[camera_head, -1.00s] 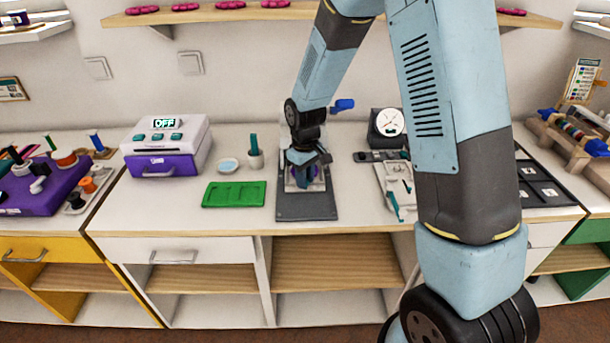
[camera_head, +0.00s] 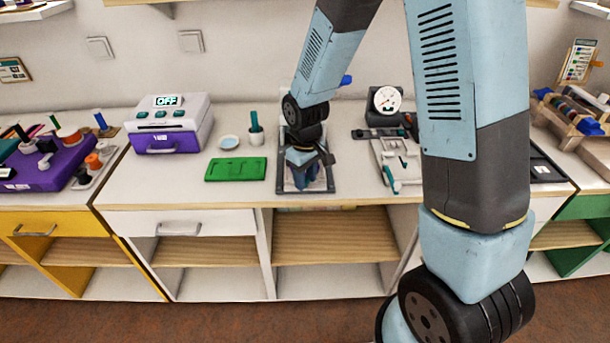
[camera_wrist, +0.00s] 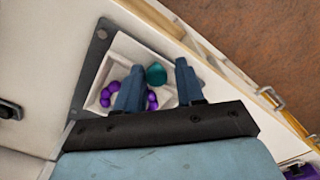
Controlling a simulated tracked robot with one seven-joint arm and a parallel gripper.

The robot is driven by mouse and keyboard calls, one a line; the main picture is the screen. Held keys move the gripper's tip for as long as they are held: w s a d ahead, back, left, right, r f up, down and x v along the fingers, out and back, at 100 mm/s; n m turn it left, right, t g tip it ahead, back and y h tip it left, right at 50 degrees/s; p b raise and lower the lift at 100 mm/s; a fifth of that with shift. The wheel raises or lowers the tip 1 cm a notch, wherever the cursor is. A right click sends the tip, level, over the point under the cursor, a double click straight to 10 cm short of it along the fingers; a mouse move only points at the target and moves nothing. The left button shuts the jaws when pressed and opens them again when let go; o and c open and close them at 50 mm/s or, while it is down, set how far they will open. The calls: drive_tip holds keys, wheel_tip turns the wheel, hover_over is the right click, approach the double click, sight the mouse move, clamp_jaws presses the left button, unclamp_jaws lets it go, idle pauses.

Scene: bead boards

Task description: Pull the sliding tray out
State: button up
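The sliding tray (camera_wrist: 86,103) is a pale, shallow tray with purple beads (camera_wrist: 106,95) in it. It sits on a dark grey base plate (camera_wrist: 92,62) at the counter's front edge. In the head view the base plate (camera_head: 281,175) shows around my gripper (camera_head: 306,181), which hides most of the tray. In the wrist view my gripper (camera_wrist: 158,80) has its two blue fingers apart over the tray. A teal knob (camera_wrist: 156,73) shows between the fingertips, close to the left one, with a gap to the right one.
A green board (camera_head: 236,170), a small bowl (camera_head: 229,142) and a white cup (camera_head: 256,137) stand left of the base plate. A purple and white machine (camera_head: 168,128) reading OFF is farther left. A dial gauge (camera_head: 386,100) and a pale fixture (camera_head: 396,160) stand to the right.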

drive_tip(key=shift+o, duration=1)
drive_tip(key=shift+w, duration=0.1)
drive_tip(key=shift+r, duration=0.1)
drive_tip(key=shift+w+r, duration=0.1)
drive_tip(key=shift+r, duration=0.2)
wheel_tip(320, 180, up, 13)
drive_tip(key=s+d+r+m+t, duration=0.35)
drive_tip(key=s+d+r, duration=0.35)
drive_tip(key=d+r, duration=0.45)
drive_tip(key=s+d+r+m+t, duration=0.1)
drive_tip(key=s+d+r+m, duration=0.1)
drive_tip(key=s, duration=0.3)
drive_tip(key=s+d+r+m+t, duration=0.1)
drive_tip(key=s+d+r+m, duration=0.2)
drive_tip(key=s+d, duration=0.2)
drive_tip(key=shift+s+d+r, duration=0.15)
drive_tip(key=shift+s+r, duration=0.2)
drive_tip(key=shift+s, duration=0.35)
